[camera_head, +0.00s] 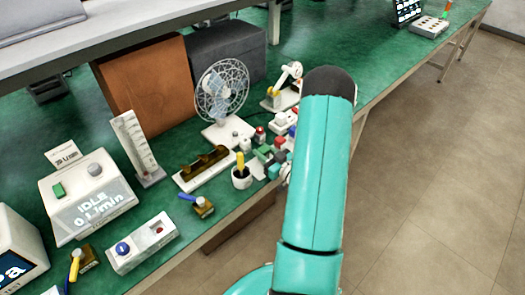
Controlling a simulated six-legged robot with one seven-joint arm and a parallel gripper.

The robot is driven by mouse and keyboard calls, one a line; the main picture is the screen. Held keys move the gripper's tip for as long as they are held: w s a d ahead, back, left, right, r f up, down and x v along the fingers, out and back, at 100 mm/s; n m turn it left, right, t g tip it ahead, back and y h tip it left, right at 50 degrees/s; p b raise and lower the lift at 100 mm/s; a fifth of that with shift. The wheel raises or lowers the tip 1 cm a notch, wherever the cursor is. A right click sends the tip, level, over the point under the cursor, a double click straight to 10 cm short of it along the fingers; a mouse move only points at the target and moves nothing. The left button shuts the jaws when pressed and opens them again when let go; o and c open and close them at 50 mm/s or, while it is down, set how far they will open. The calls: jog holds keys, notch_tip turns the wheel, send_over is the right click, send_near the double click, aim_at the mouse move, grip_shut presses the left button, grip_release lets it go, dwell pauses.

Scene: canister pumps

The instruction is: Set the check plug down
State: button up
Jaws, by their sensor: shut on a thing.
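I cannot pick out the check plug with certainty. My teal arm rises through the middle of the view and hides what lies behind it; my gripper and anything in it are not visible. Small handled pieces stand on the green bench (385,62): a brown block with a blue handle (203,207), a brown block with a yellow handle (82,262) and a white cup with a yellow handle (241,177).
Small coloured blocks (265,152) cluster beside my arm. The bench beyond my arm is mostly clear.

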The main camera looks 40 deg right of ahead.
jog(key=shift+f, duration=0.25)
jog(key=o, duration=1)
jog(key=shift+s, duration=0.1)
jog(key=shift+r, duration=0.15)
